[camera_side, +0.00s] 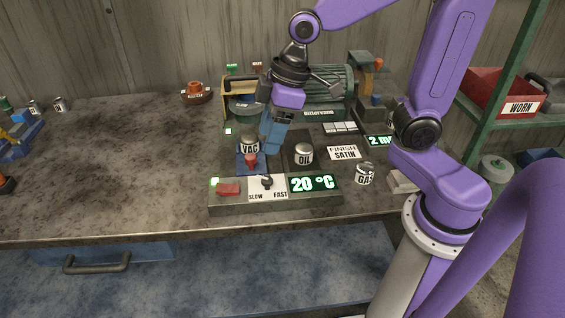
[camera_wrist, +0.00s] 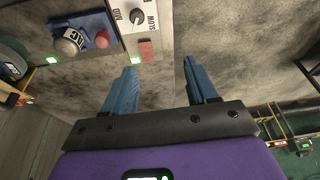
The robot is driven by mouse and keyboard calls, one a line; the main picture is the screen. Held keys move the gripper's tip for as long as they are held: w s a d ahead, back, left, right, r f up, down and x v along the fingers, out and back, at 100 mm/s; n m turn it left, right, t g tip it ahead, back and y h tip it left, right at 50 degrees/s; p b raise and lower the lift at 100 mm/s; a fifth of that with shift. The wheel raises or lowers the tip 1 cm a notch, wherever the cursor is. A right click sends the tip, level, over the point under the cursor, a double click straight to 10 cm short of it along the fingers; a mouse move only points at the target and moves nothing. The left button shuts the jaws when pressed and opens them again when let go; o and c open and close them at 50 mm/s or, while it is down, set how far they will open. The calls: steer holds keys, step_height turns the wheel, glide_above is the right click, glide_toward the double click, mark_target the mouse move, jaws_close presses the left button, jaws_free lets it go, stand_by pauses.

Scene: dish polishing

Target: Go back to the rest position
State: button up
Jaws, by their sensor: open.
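My gripper (camera_side: 270,148) hangs over the left rear part of the control panel in the side view, with its blue fingers pointing down. In the wrist view, my gripper (camera_wrist: 160,68) has its two blue fingers apart, with only grey bench surface between them. The VAC knob (camera_side: 250,146) and a red knob (camera_side: 251,161) sit on a blue plate close to the fingers in the side view. They also show at the upper left of the wrist view. I cannot tell the exact gap between fingers and panel.
The panel (camera_side: 300,201) also bears an OIL knob (camera_side: 303,153), a red switch (camera_side: 228,189), a SLOW/FAST dial (camera_side: 267,181) and a 20 °C display (camera_side: 314,183). A ribbed green motor (camera_side: 330,85) stands behind. The bench (camera_side: 120,160) to the left is mostly clear.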

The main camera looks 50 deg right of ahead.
steer(key=s+d+f+n+g+h, duration=0.1)
steer(key=s+d+f, duration=0.1)
steer(key=s, duration=0.6)
steer(key=s+d+f+n+h, duration=0.1)
steer(key=s+d, duration=0.3)
steer(key=s, duration=0.5)
steer(key=shift+s+d+f+n+g, duration=0.25)
steer(key=shift+d+f+n+g, duration=0.1)
steer(key=shift+d+n+g, duration=0.05)
steer(key=shift+w, duration=0.1)
